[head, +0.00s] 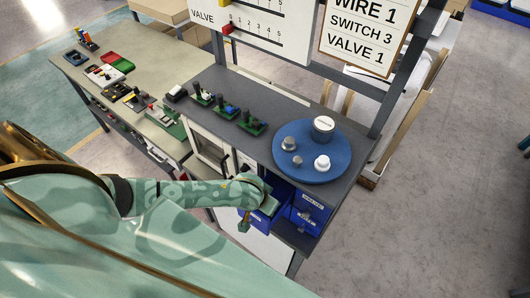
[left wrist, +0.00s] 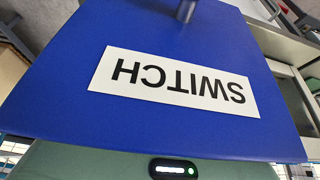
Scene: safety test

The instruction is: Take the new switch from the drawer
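A blue drawer front with a white label reading SWITCH, upside down, fills most of the left wrist view (left wrist: 60,65). Its grey handle shows at the top edge. In the head view, blue drawers (head: 312,208) sit under the right end of the dark bench. My left gripper (head: 254,212) is at the blue drawer (head: 272,203) left of them, partly covering it. Its fingers are too small and hidden to tell whether they are open or shut. The drawer's inside and any new switch in it cannot be made out. My right gripper is out of view.
Several green-based switch units (head: 228,109) stand on the dark bench (head: 270,95). A blue round tray (head: 285,167) with knobs is at its right end. A board (head: 362,35) reads WIRE 1, SWITCH 3, VALVE 1. A beige table (head: 125,55) with parts adjoins on the left.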

